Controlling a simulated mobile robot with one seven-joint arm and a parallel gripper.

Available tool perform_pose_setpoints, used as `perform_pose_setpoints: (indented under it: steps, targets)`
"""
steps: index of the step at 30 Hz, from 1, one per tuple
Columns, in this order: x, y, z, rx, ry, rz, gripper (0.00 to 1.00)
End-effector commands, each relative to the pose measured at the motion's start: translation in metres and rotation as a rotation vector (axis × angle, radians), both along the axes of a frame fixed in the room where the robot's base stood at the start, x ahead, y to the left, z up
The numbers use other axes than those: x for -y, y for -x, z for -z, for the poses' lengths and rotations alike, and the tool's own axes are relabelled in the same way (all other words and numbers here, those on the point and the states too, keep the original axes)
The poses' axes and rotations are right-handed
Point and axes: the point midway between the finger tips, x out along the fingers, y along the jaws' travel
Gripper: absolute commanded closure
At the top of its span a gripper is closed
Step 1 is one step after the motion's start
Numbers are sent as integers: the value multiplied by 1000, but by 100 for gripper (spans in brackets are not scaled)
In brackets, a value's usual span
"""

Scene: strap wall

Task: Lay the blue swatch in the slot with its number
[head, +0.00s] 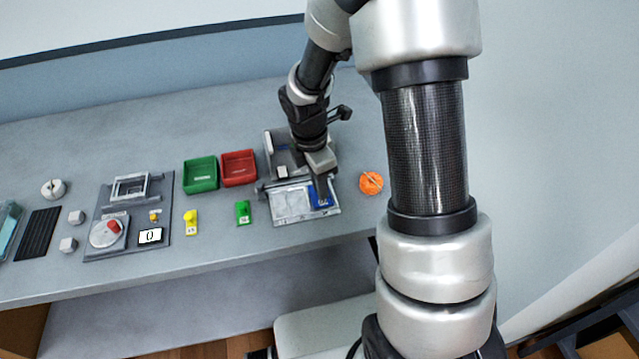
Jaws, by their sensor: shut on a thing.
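The blue swatch (327,198) shows at the right end of the pale tray (287,219) near the table's front edge. My gripper (320,187) points down over it and is shut on it. The gripper hides part of the swatch. I cannot tell whether the swatch touches the tray floor or hangs just above it. The slot numbers and the swatch's number are too small to read.
A green swatch (242,213) and a yellow swatch (191,222) stand left of the tray. Green (201,188) and red (239,181) bins stand behind them. An orange round thing (371,183) lies to the right. A grey panel with a red knob (114,226) is farther left.

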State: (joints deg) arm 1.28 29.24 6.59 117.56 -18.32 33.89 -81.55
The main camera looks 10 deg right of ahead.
Motion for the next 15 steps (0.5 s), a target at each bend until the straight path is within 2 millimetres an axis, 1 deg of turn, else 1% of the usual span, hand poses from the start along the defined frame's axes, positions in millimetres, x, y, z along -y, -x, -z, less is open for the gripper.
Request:
perform_pose_setpoints:
  steps: [9,10,13,15]
  targets:
    - [0,0,2,0,0,1,100]
    - [0,0,2,0,0,1,82]
    - [0,0,2,0,0,1,66]
    - [0,0,2,0,0,0,64]
